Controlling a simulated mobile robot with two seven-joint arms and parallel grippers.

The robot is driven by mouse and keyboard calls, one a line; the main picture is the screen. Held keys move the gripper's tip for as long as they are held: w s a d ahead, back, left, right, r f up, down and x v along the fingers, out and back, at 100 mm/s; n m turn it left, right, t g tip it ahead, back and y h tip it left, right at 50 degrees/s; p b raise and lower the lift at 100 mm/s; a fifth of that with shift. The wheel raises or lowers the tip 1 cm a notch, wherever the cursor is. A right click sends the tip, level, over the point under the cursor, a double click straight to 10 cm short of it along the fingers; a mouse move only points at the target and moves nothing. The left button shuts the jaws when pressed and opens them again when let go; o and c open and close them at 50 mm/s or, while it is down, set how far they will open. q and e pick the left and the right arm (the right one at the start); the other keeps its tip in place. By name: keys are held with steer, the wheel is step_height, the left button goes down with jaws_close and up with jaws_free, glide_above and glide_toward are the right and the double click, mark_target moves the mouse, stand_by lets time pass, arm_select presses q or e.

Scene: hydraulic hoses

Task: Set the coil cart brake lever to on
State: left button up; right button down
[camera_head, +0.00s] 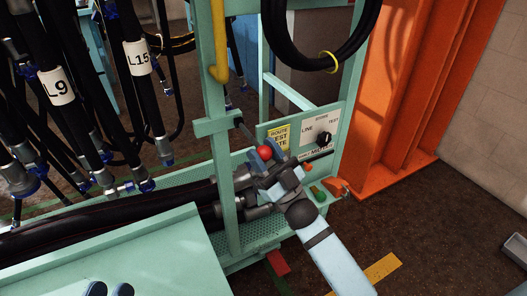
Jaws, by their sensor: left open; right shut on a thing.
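A lever with a red ball knob (264,152) stands at the teal cart frame (222,150), left of the control panel. My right gripper (272,168) is at the lever, just below and right of the knob, and is shut on it. Its fingers hide much of the lever. Whether the lever stands at on or off cannot be read. Two dark, rounded tips at the bottom left edge look like my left gripper (109,290), apart and empty, over a teal surface.
A panel with a black rotary knob (324,138) and a yellow sign (279,136) are close behind the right gripper. Thick black hoses (110,210) lie along the cart. Labelled hoses (57,88) hang at left. An orange column (400,90) stands at right. Floor at lower right is mostly clear.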

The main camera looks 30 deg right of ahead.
steer(key=shift+f, duration=0.15)
steer(key=c, duration=0.7)
jaws_free()
arm_select(q)
step_height(320, 180, up, 2)
steer(key=shift+a+r+t+p, duration=0.1)
steer(key=shift+t+p, duration=0.4)
steer(key=shift+p, duration=0.4)
arm_select(e)
steer(key=v, duration=1.3)
steer(key=shift+s+d+f, duration=0.1)
steer(key=shift+s+f, duration=0.15)
steer(key=shift+f, duration=0.05)
arm_select(q)
steer(key=shift+r, duration=0.2)
